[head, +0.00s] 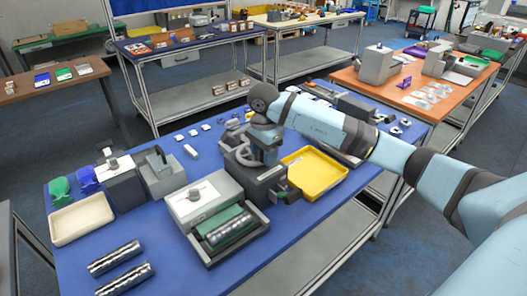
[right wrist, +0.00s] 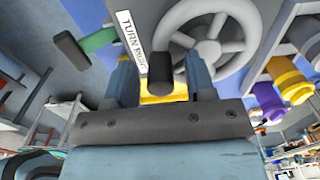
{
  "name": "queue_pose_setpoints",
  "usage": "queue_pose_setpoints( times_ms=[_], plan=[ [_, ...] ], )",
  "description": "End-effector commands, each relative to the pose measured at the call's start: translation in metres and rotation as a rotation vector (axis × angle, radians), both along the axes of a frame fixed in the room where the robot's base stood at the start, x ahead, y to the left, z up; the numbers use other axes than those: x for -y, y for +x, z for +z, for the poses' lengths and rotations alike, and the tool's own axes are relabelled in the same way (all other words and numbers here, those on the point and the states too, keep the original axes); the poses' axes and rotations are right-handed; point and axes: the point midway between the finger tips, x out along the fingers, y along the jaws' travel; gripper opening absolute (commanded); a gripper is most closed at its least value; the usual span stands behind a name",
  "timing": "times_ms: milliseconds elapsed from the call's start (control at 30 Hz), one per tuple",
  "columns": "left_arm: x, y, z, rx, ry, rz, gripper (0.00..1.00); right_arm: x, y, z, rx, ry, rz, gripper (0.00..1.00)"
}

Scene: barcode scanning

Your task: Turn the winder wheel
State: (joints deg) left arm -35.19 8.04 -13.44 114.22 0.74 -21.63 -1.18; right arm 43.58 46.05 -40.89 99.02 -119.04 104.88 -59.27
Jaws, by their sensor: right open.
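The winder wheel is a light grey spoked ring (head: 242,157) on a dark machine body (head: 260,190) near the middle of the blue table; the arm partly hides it. In the right wrist view the wheel (right wrist: 243,47) is large, beside a label reading "TURN RIGHT" (right wrist: 131,40). A dark cylindrical handle (right wrist: 166,75) sticks out near its rim. My right gripper (head: 264,148) is at the wheel from above. In the right wrist view its open fingers (right wrist: 163,80) stand on either side of the handle, with gaps visible. My left gripper is not in view.
A yellow tray (head: 335,187) lies right of the machine. A grey box with a green-lined tray (head: 263,238) stands in front. Metal rollers (head: 124,279) and a cream tray (head: 60,237) lie at the left.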

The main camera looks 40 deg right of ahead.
Motion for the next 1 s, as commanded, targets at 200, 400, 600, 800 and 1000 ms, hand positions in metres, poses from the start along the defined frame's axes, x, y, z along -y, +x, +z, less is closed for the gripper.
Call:
queue_pose_setpoints(
  times_ms=[200, 400, 600, 800, 1000],
  plan=[
    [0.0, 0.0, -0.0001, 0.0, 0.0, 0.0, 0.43, 0.0, 0.0, -0.0003, 0.0, 0.0, 0.0, 0.5],
    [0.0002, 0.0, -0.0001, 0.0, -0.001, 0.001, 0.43, 0.0, 0.0, -0.0002, 0.0, 0.0, 0.0, 0.04],
    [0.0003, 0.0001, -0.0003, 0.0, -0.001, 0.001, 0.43, -0.0001, -0.0001, -0.0002, 0.0, 0.0, -0.004, 0.01],
    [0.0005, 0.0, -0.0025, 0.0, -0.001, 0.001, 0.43, -0.002, -0.0001, -0.0005, 0.0, 0.0, -0.05, 0.01],
    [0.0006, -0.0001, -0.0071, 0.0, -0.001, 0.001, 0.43, -0.0074, 0.0006, -0.0006, 0.001, 0.001, -0.168, 0.01]
  ],
)
